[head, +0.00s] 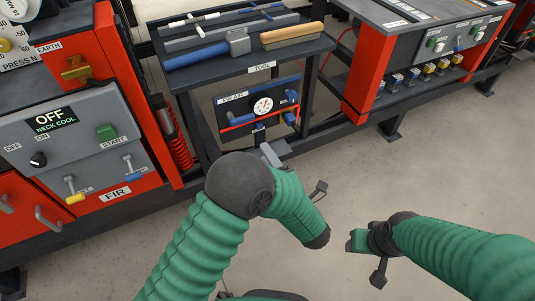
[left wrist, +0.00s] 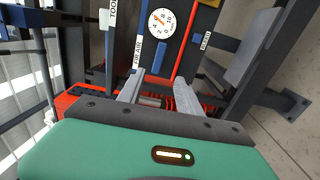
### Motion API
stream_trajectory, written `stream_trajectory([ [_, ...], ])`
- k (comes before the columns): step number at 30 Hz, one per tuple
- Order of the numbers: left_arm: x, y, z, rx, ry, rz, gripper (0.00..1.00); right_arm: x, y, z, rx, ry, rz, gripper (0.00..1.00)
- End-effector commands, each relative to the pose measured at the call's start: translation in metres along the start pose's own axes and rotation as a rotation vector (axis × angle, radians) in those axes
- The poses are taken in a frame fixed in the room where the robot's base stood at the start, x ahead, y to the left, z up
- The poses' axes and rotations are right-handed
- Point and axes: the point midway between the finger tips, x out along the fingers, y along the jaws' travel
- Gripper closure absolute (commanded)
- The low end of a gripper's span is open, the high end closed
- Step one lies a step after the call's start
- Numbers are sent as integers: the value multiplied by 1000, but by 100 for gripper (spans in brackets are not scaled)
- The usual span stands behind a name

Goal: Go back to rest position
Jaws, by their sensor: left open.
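My left gripper (head: 270,155) is mostly hidden behind my dark arm joint in the head view; only a grey finger part shows, in front of the lower frame under the tool shelf. In the left wrist view my left gripper (left wrist: 158,92) shows two grey fingers spread apart with nothing between them. It faces the air panel with the round gauge (left wrist: 161,22). My right gripper (head: 358,240) is over the bare floor at the lower right; its green body shows, but its fingers cannot be made out.
The tool shelf (head: 222,72) holds hammers and other tools above the gauge panel (head: 235,103). A red and grey cabinet (head: 75,135) stands left, with a knob, button and valves. A red-sided bench (head: 368,65) stands right. The floor (head: 450,170) between is clear.

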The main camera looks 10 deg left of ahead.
Motion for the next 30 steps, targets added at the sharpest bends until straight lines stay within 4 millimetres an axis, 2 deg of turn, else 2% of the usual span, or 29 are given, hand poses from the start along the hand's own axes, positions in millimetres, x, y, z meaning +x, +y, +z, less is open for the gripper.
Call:
stream_trajectory([
  [14, 5, 0, 2, 15, -21, -16, 58, 0, 0, 0, 0, 0, 0, 49],
  [17, 23, 3, 14, 100, -130, -82, 58, 0, 0, 0, 0, 0, 0, 49],
  [20, 40, 2, 26, 307, -344, -184, 58, 0, 0, 0, 0, 0, 0, 49],
  [22, 39, -3, 23, 511, -523, -252, 58, 0, 0, 0, 0, 0, 0, 49],
  [23, 36, -7, 17, 606, -598, -279, 58, 0, 0, 0, 0, 0, 0, 49],
  [26, 15, -25, -18, 918, -833, -364, 58, 0, 0, 0, 0, 0, 0, 49],
  [30, -24, -47, -90, 1276, -1099, -473, 58, 0, 0, 0, 0, 0, 0, 49],
])
